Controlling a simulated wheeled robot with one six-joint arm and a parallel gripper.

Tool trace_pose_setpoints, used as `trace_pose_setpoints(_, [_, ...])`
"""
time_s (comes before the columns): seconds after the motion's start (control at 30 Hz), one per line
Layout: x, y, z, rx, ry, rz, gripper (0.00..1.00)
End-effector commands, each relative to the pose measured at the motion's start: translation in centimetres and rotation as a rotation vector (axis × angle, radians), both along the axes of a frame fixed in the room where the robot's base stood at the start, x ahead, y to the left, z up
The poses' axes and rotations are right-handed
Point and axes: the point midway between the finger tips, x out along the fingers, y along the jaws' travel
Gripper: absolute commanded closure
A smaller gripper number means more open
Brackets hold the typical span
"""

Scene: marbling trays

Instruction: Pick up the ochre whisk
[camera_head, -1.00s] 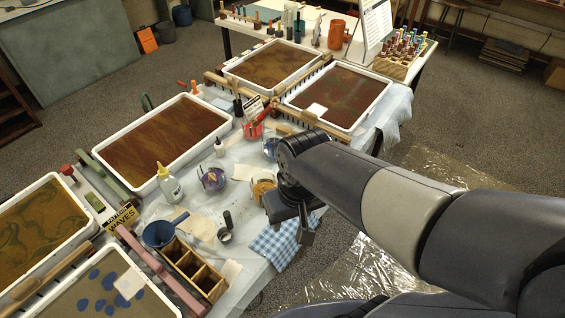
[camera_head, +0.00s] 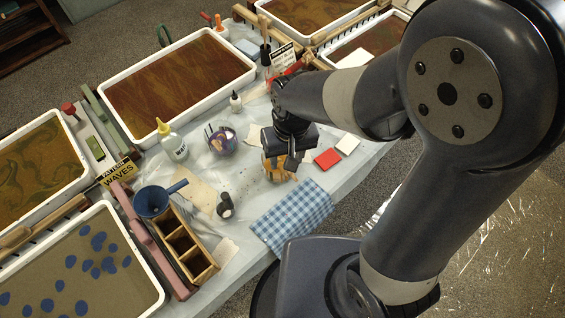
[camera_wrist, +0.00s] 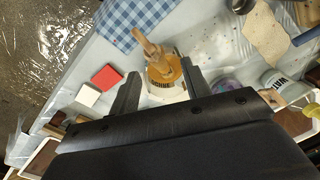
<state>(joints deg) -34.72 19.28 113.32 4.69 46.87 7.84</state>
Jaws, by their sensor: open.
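A pot labelled as ochre (camera_wrist: 160,86) stands on the covered table below my gripper; its ochre rim also shows in the head view (camera_head: 270,165). The ochre whisk, with a pale wooden handle (camera_wrist: 146,41), stands tilted in the pot in the wrist view. Its lower end is hidden in the ochre paint. My gripper (camera_wrist: 160,69) is open, with one finger to each side of the pot and whisk as seen from the wrist. In the head view my gripper (camera_head: 287,160) hangs over the pot and hides most of it. I see no contact.

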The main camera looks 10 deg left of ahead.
Motion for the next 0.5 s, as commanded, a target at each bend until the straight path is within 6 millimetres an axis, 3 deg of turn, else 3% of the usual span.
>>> trace_pose_setpoints(0.5, [-0.5, -0.3, -5.2, 0.000, 0.001, 0.000, 0.55])
